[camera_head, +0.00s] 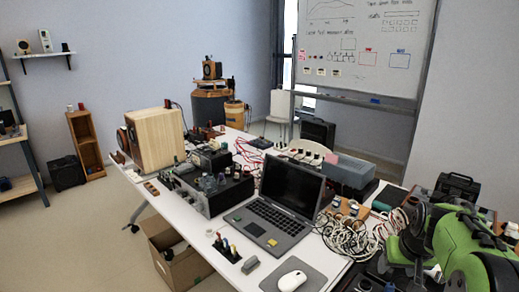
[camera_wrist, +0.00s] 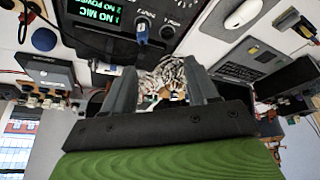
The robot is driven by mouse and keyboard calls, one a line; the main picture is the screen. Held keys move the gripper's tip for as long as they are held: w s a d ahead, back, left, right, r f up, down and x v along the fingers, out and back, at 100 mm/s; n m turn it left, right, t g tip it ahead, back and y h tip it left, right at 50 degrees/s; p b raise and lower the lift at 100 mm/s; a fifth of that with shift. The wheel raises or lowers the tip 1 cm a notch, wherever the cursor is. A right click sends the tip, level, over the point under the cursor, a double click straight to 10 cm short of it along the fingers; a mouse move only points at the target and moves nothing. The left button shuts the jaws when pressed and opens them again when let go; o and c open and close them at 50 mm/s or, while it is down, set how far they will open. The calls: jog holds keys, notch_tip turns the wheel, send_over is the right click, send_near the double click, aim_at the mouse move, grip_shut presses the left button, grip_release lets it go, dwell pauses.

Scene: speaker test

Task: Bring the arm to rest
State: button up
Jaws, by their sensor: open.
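My gripper (camera_wrist: 162,82) shows in the wrist view with its two dark grey fingers spread wide apart. It is open, and nothing is held between the fingers. A tangle of pale cables (camera_wrist: 172,72) shows beyond the gap; I cannot tell how far away it is. In the head view my green and black arm (camera_head: 465,245) is at the lower right, by the right end of the white table (camera_head: 262,268). The gripper's fingers cannot be made out clearly there.
On the table are an open laptop (camera_head: 280,205), a white mouse (camera_head: 292,280), a wooden speaker (camera_head: 155,138), black equipment (camera_head: 215,190) and white cables (camera_head: 350,235) near my arm. A device with green text (camera_wrist: 95,12) shows in the wrist view. Floor at left is mostly clear.

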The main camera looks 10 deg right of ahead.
jog(key=s+a+r+n+p, duration=0.1)
jog(key=s+a+r, duration=0.25)
jog(key=a, duration=0.35)
jog(key=s+a+r+n+p, duration=0.1)
jog(key=s+a+r, duration=0.1)
jog(key=a+r, duration=0.35)
jog(key=s+a+f+n+t+y+p, duration=0.1)
jog(key=s+a, duration=0.9)
jog(key=s, duration=0.4)
jog(key=shift+a+f+n+y, duration=0.15)
jog(key=shift+a+n+y, duration=0.15)
jog(key=shift+a+n, duration=0.1)
